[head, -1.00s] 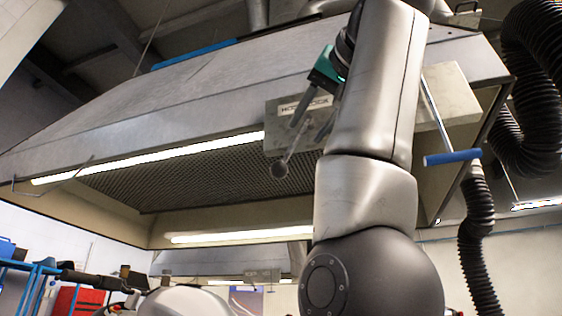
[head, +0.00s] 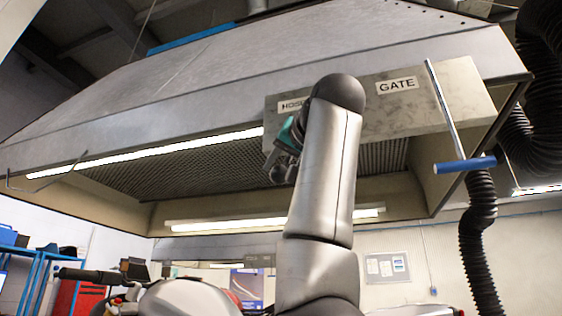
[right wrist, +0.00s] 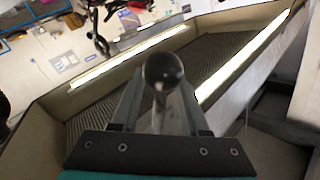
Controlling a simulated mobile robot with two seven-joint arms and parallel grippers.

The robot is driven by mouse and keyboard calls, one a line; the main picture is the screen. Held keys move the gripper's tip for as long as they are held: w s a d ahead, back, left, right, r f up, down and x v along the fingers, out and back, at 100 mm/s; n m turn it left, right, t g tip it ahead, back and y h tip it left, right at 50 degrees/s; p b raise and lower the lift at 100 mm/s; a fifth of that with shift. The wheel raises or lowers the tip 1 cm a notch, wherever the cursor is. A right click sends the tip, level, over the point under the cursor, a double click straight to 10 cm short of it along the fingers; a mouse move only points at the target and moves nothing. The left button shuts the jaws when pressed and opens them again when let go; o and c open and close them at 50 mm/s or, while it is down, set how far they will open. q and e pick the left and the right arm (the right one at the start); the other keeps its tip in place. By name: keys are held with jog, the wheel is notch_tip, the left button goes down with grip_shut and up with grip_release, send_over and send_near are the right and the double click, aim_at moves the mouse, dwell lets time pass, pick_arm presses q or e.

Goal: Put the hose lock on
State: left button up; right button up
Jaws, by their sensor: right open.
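The hose lock is a lever with a dark round knob (head: 278,174), hanging below the grey panel labelled "HOS…" in the head view; my arm hides the rest of the label. In the right wrist view the ball knob (right wrist: 164,70) is large and central, with its rod running down between the fingers. My right gripper (right wrist: 162,98) is open, with one finger on each side of the rod. In the head view the right gripper (head: 280,150) is at the lever, partly hidden by my forearm. I cannot tell whether a finger touches the rod. My left gripper is not in view.
A second lever with a blue handle (head: 465,164) hangs right of the "GATE" label (head: 397,86). The panel (head: 440,105) is on the front of a large extraction hood (head: 200,85). Black ribbed hoses (head: 478,240) hang at the right. A motorcycle (head: 190,298) stands below.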

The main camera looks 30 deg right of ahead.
jog(key=shift+w, duration=0.1)
jog(key=shift+c, duration=0.3)
grip_shut()
dwell(1.1)
